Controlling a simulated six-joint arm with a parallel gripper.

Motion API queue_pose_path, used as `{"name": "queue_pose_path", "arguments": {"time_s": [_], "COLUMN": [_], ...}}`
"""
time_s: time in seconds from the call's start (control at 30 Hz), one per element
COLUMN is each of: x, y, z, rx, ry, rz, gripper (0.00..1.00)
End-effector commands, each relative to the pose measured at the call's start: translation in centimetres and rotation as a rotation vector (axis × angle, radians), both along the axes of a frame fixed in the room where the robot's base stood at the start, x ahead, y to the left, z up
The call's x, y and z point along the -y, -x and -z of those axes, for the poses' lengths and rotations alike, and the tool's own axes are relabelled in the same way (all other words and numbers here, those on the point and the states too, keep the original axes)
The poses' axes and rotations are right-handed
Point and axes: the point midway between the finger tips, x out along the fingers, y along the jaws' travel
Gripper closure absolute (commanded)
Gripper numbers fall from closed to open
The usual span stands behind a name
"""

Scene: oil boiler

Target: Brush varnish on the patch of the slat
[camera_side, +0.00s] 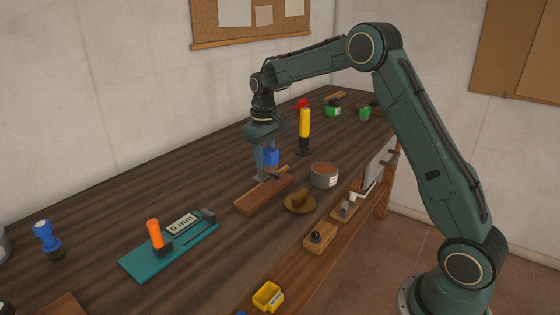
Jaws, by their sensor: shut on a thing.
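The slat (258,197) is a reddish-brown wooden strip lying on the dark wooden bench. I cannot make out the patch on it. My gripper (267,167), with blue parts at its end, points down over the far part of the slat. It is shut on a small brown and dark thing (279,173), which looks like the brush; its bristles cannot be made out. I cannot tell whether it touches the slat. A round grey tin (324,176) with a reddish-brown top, probably the varnish, stands just right of the slat.
A round tan dish (299,204) holding a brown lump sits in front of the tin. A yellow and black upright tool (304,130) stands behind. A teal gauge board (170,248) with an orange handle lies left. Bench between that board and the wall is mostly clear.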

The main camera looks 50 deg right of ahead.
Motion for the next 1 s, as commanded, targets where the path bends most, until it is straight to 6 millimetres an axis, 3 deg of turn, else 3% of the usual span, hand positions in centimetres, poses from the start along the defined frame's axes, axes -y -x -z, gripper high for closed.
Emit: {"name": "queue_pose_path", "arguments": {"time_s": [0.67,1.0], "x": [0.0,-3.3], "y": [0.1,0.0], "z": [6.6,6.7], "rx": [-0.003,0.000], "ry": [-0.001,0.000], "rz": [0.000,-0.003], "gripper": [0.86,0.89]}}
